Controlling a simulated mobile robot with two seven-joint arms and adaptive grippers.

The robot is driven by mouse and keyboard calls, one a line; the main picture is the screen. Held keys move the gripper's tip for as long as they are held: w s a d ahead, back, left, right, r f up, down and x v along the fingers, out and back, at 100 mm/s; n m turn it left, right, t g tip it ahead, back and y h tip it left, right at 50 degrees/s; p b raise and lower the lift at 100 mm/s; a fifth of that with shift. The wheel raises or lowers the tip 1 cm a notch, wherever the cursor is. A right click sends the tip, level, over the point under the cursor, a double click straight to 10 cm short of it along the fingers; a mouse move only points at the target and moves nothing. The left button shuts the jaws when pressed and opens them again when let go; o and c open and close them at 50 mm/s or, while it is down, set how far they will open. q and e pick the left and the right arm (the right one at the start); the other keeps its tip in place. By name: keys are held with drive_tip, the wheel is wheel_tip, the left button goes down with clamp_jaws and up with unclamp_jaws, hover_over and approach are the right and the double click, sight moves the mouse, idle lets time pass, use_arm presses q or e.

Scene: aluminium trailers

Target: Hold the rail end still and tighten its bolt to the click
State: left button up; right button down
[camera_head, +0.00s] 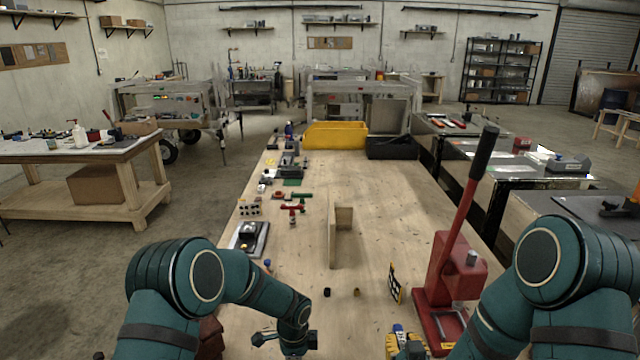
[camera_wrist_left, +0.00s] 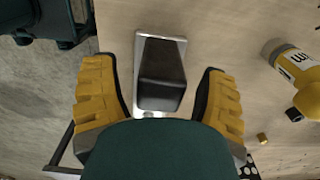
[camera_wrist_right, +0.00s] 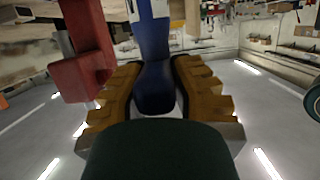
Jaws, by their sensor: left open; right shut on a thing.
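In the left wrist view my left gripper (camera_wrist_left: 157,75) is open, its yellow fingers on either side of a dark block (camera_wrist_left: 163,75) on a silver plate (camera_wrist_left: 181,44). Gaps show between the fingers and the block. I cannot tell whether this is the rail end, and no bolt can be made out. My right gripper (camera_head: 406,343) is low in the head view, in front of the red press. In the right wrist view its fingers (camera_wrist_right: 157,70) are shut on a dark blue tool handle (camera_wrist_right: 154,40). The handle's far end and working tip are out of sight.
A red lever press (camera_head: 448,265) stands close to my right gripper. A wooden upright piece (camera_head: 334,242) stands mid-bench. Small parts line the left edge; a yellow bin (camera_head: 335,138) and black bin (camera_head: 391,150) stand behind. The bench centre is mostly clear.

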use_arm(q)
drive_tip(key=shift+f, duration=0.8)
clamp_jaws()
drive_tip(key=shift+s, duration=0.15)
idle(0.7)
